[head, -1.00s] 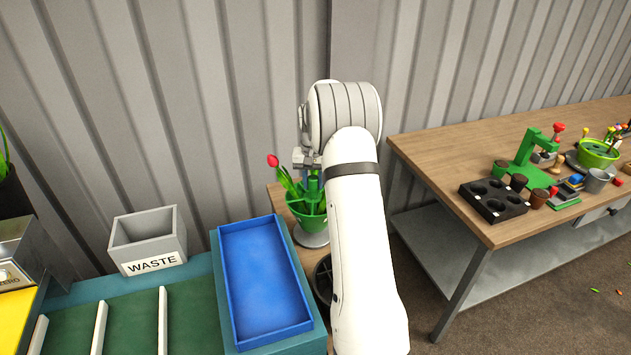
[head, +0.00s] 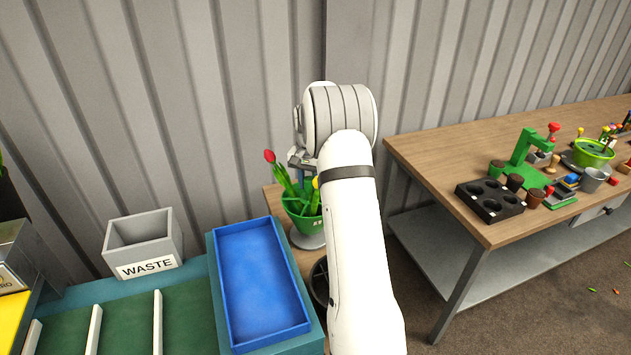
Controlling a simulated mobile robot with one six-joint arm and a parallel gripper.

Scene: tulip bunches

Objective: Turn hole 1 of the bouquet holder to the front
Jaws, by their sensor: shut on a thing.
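The bouquet holder (head: 300,222) is a green bowl on a pale grey round foot, on a small wooden stand left of my arm. Pale marks show on its front right side, too small to read as a hole number. A red tulip (head: 269,156) leans out to the left, and a yellow tulip (head: 315,182) stands at the right, partly behind my arm. My gripper (head: 301,162) points down over the bowl, shut on the holder's upper part. My wrist and arm hide the fingertips, the grip point and the holder's right side.
A blue tray (head: 309,325) stands in front left of the holder, with a grey WASTE bin (head: 147,268) farther left. A dark round pot (head: 320,268) sits close before the holder. A wooden table (head: 415,160) with pots and tools stands at the right; the corrugated wall is behind.

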